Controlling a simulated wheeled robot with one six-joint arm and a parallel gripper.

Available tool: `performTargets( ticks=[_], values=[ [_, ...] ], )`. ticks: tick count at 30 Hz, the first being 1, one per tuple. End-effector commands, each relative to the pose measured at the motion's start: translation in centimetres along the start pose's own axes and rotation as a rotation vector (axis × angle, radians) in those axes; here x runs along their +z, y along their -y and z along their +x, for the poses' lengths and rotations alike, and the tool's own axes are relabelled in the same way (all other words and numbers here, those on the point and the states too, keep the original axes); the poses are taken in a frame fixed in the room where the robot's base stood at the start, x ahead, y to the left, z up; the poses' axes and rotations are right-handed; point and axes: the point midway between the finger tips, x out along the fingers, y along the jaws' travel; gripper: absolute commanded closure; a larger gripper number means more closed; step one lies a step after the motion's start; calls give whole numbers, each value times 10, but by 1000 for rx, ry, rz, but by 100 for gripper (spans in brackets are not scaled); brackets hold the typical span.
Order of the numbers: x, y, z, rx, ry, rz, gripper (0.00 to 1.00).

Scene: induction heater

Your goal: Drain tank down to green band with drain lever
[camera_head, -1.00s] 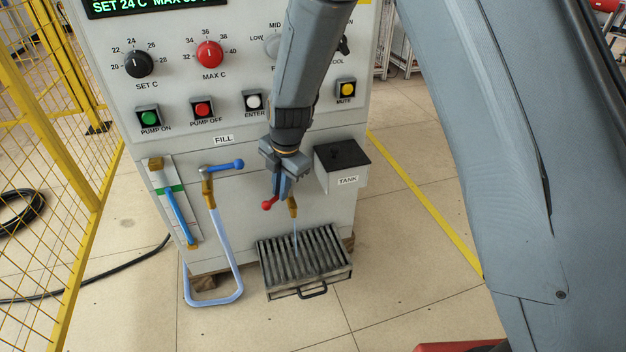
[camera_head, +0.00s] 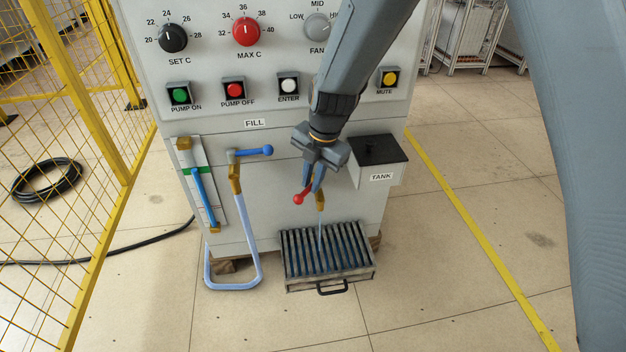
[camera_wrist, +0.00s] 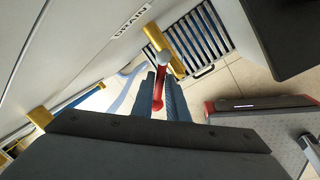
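A thin stream of water (camera_head: 320,235) runs from the spout. My gripper (camera_head: 313,188) is at the lever, pointing down. In the wrist view the red lever (camera_wrist: 158,92) lies between my two fingers, with little space beside it; I cannot tell whether both fingers touch it. The level gauge (camera_head: 202,190) at the left has a green band (camera_head: 197,170). Its blue column reaches about up to the band; the exact level is too small to tell.
A slatted drain tray (camera_head: 327,253) lies under the spout. The blue fill lever (camera_head: 252,151) and its looped hose (camera_head: 244,230) are left of my gripper. The tank box (camera_head: 380,160) juts out on the right. A yellow fence (camera_head: 100,110) stands far left.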

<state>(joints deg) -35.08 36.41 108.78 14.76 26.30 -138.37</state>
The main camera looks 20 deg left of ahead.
Motion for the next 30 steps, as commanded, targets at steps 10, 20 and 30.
performTargets(
  ticks=[10,20,30],
  values=[
    [0,1,0,0,-1,2,70],
    [1,0,-38,3,2,2,70],
    [0,0,-77,1,1,2,70]
  ],
)
